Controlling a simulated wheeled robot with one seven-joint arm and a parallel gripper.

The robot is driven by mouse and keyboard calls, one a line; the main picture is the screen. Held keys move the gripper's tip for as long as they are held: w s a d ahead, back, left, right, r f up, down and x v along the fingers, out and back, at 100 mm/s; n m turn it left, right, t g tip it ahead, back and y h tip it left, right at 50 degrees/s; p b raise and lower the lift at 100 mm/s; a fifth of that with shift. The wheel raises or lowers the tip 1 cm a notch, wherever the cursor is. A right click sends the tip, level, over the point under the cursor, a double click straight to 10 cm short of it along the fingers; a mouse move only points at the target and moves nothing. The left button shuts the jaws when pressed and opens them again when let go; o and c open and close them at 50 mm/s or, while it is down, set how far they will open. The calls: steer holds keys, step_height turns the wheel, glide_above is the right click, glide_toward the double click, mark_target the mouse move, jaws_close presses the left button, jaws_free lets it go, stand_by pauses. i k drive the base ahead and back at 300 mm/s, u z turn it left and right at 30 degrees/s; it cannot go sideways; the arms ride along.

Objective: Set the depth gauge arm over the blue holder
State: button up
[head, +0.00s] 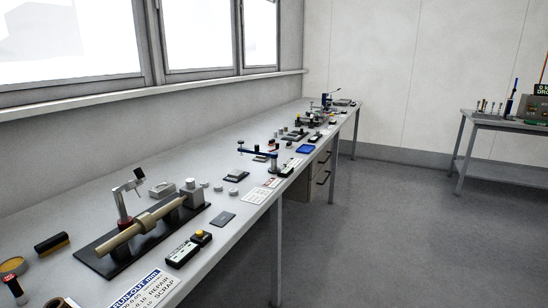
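A blue horizontal arm (257,153) stands above the long bench on a post at its right end, with a small dark-topped piece at its left end. It looks like a gauge arm, but its markings are too small to read. A small blue tray-like piece (305,149) lies on the bench to the right of the arm and apart from it. I cannot tell whether it is the blue holder. My gripper is not in view.
The grey bench (75,209) runs along the windowed wall. A shaft on a black base (143,229), with a dial stand, is in the foreground. More instruments (318,119) crowd the far end. A second table (507,125) stands right. The floor (405,235) between is clear.

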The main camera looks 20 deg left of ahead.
mark_target(257, 152)
steer(key=u, duration=0.5)
steer(key=i, duration=0.85)
steer(key=u, duration=1.1)
steer(key=i, duration=0.65)
steer(key=u, duration=0.35)
